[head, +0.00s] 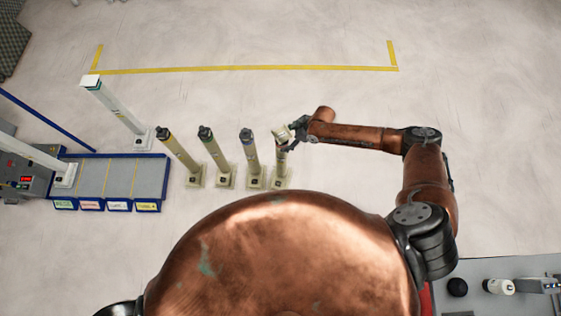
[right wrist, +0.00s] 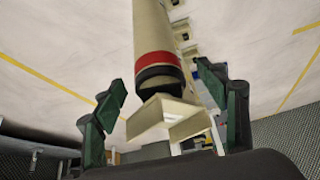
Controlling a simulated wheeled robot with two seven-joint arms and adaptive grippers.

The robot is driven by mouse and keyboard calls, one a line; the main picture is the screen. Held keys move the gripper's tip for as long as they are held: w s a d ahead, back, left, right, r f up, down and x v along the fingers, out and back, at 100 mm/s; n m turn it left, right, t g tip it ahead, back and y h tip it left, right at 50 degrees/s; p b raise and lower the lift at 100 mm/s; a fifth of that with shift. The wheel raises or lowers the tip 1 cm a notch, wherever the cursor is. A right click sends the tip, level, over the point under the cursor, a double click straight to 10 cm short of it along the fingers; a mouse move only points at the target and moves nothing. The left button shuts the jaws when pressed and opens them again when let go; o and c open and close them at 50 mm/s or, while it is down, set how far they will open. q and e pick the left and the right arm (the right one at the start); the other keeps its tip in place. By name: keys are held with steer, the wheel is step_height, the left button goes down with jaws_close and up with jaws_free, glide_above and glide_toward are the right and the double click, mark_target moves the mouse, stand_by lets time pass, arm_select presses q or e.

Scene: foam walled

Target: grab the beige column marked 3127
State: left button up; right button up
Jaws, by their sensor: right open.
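Several slim columns stand upright in a row on square bases in the head view. The rightmost beige column (head: 280,168) has its top by my right gripper (head: 292,131), which partly covers it. In the right wrist view, a beige column (right wrist: 153,28) with a red band and a black collar lies between the green fingers of my right gripper (right wrist: 165,108). These fingers are spread apart, with a pale angular piece at the column's near end. No number 3127 is legible on any column. My left gripper is not in view.
A blue-edged rack (head: 120,178) and white posts (head: 113,107) are farther left. A grey table (head: 500,270) is at lower right. Floor beyond the row is clear.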

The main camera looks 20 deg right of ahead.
steer(key=x, duration=0.3)
steer(key=shift+w+f+b, duration=0.25)
steer(key=shift+f+b, duration=0.1)
steer(key=shift+b, duration=0.05)
steer(key=shift+c, duration=0.5)
jaws_close()
steer(key=shift+w+a+r, duration=0.1)
steer(key=shift+a+r, duration=0.05)
